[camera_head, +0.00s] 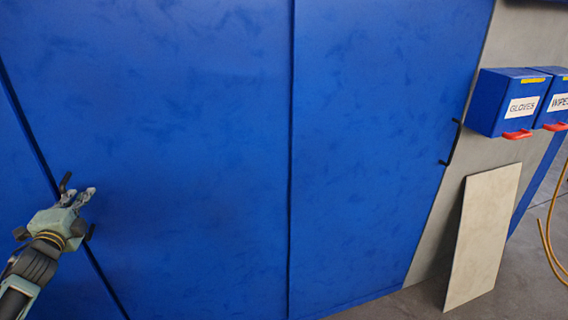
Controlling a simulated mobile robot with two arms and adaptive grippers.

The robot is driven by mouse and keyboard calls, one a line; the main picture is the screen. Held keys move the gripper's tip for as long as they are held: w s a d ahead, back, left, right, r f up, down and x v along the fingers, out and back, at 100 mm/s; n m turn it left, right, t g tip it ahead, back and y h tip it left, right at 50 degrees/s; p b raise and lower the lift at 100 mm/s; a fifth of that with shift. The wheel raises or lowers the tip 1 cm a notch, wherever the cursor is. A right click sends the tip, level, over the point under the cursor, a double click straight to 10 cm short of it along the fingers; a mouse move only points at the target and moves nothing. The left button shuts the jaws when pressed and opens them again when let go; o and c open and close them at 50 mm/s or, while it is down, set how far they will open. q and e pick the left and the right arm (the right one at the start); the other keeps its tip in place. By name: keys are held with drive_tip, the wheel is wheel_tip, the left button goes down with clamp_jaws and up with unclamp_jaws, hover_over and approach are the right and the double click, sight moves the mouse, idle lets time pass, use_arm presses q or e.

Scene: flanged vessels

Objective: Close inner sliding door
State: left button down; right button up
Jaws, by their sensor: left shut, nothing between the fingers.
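The blue sliding door panels (190,130) fill most of the head view, with one vertical seam right of centre and a slanted seam at the left. A black bar handle (66,181) is at the left by the slanted seam; my gripper hides its middle. My left gripper (84,194) is shut, with nothing between its fingers, and overlaps this handle in the view. I cannot tell whether it touches it. A second black handle (455,143) is at the right edge of the right panel. My right gripper is not in view.
Blue boxes labelled gloves (505,105) and wipes (559,105) hang on the grey wall at right. A beige board (482,238) leans against the wall below. A yellow hose (546,240) hangs at far right. Grey floor (400,305) shows at lower right.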

use_arm(q)
drive_tip(key=shift+s+a, duration=0.1)
drive_tip(key=shift+a, duration=0.25)
idle(0.5)
